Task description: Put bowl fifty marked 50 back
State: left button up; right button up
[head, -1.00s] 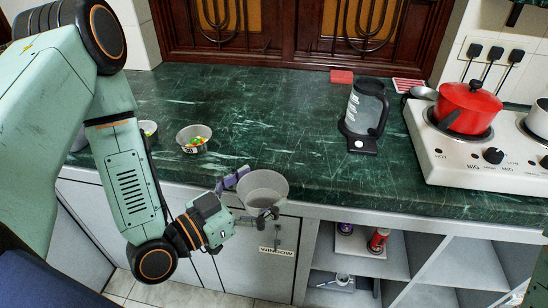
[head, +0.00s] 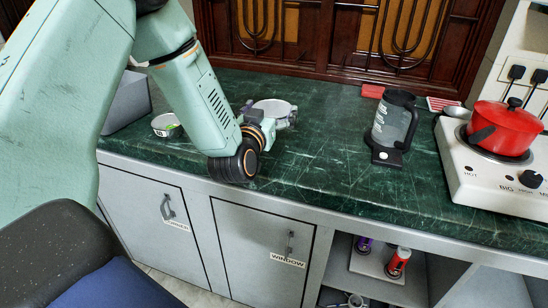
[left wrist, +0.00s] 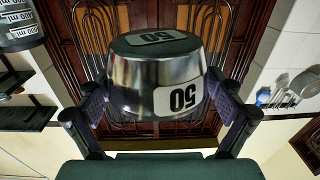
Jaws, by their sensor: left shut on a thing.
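My left gripper (head: 268,116) reaches over the green counter and is shut on a pale metal bowl (head: 272,106). In the left wrist view the bowl (left wrist: 155,85) is between the two fingers (left wrist: 158,112), with a white 50 label on its shiny side. The label reads upside down in that picture. In the head view my forearm and gripper cover part of the bowl. I cannot tell whether its base touches the counter. My right gripper is not in view.
A small bowl (head: 167,125) with green contents stands left of my arm, beside a grey box (head: 127,102). A clear kettle (head: 393,125) stands to the right, then a red pot (head: 502,128) on the white stove (head: 500,190). The counter (head: 325,160) between my gripper and the kettle is clear.

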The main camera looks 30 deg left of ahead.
pick_arm(q)
jog(key=f, duration=0.2)
jog(key=f+b, duration=0.1)
jog(key=f, duration=0.2)
jog(key=shift+w+d+f+b, duration=0.25)
jog(key=shift+d+f+b, duration=0.05)
jog(key=shift+d+b, duration=0.1)
jog(key=shift+s+a+f, duration=0.15)
jog(key=shift+a+f, duration=0.05)
jog(key=shift+a, duration=0.05)
jog(key=shift+f, duration=0.35)
jog(key=f, duration=0.1)
jog(key=d+f+b, duration=0.1)
jog(key=f, duration=0.1)
jog(key=shift+a, duration=0.4)
jog(key=shift+d+f, duration=0.1)
jog(key=shift+d, duration=0.1)
jog(key=o, duration=0.8)
jog(key=shift+d, duration=0.1)
jog(key=shift+f, duration=0.1)
